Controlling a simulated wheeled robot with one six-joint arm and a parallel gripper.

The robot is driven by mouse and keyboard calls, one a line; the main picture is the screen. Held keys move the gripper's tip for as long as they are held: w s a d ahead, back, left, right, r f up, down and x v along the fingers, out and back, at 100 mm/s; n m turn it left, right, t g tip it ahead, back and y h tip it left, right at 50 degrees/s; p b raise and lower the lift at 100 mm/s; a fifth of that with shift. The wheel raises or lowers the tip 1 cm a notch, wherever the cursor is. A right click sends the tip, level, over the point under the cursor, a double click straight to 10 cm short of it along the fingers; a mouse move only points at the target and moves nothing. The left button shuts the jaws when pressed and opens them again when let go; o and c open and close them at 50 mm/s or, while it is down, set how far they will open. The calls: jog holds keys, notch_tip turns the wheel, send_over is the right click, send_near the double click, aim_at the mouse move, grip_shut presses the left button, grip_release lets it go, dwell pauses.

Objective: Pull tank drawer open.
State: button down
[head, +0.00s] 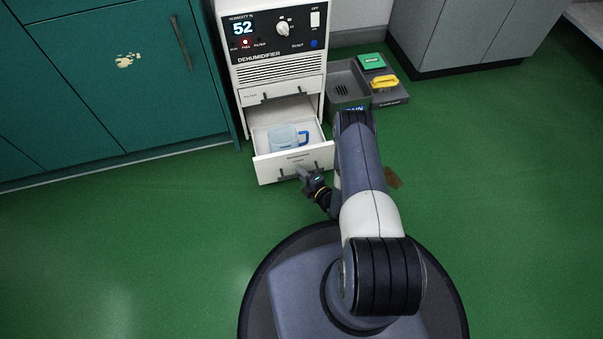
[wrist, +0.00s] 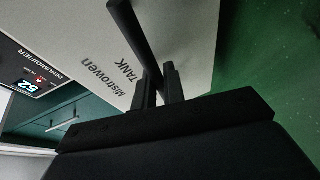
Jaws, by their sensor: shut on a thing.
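The tank drawer (head: 290,168) at the bottom of the white dehumidifier (head: 276,70) stands pulled out, and a clear tank with a blue handle (head: 285,138) shows inside it. My gripper (head: 302,176) is at the drawer's front, at its dark bar handle. In the wrist view my gripper's two fingers (wrist: 160,88) are shut on the handle (wrist: 134,38), beside the printed word TANK on the white front (wrist: 160,60). My gripper and arm hide part of the handle in the head view.
A grey basin (head: 347,84) stands right of the dehumidifier, beside a tray with a green item (head: 371,61) and a yellow item (head: 384,82). Green cabinets (head: 100,80) stand left. The green floor left of the drawer is clear. A brown patch (head: 393,178) lies on the floor.

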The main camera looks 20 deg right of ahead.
jog(key=shift+s, duration=0.3)
jog(key=c, duration=1.5)
grip_release()
